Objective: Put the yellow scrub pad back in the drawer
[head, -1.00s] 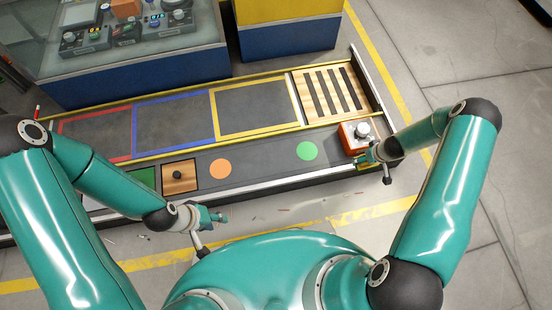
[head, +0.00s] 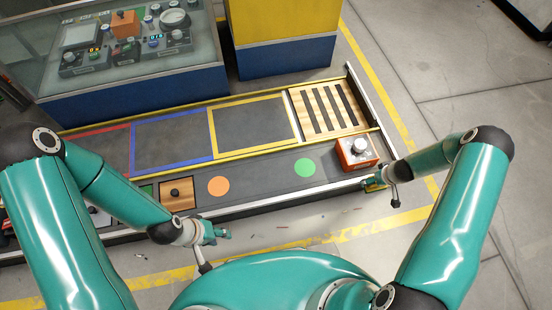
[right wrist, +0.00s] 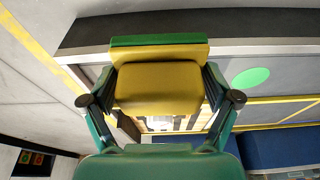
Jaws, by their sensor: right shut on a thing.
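The yellow scrub pad (right wrist: 158,88) with a green layer along one edge is between the fingers of my right gripper (right wrist: 160,100), which is shut on it. In the head view, the pad (head: 374,185) is a small yellow and green patch at the bench's front right edge, partly hidden by my right gripper (head: 382,182). My left gripper (head: 215,233) is empty in front of the bench; I cannot tell its finger opening. A wooden panel with a black knob (head: 178,194) is set in the bench; I cannot tell whether it is the drawer.
A slatted wooden rack (head: 328,107) is at the back right. Green (head: 304,168) and orange (head: 218,186) discs mark the clear front strip. A glass-topped case (head: 150,75) stands behind.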

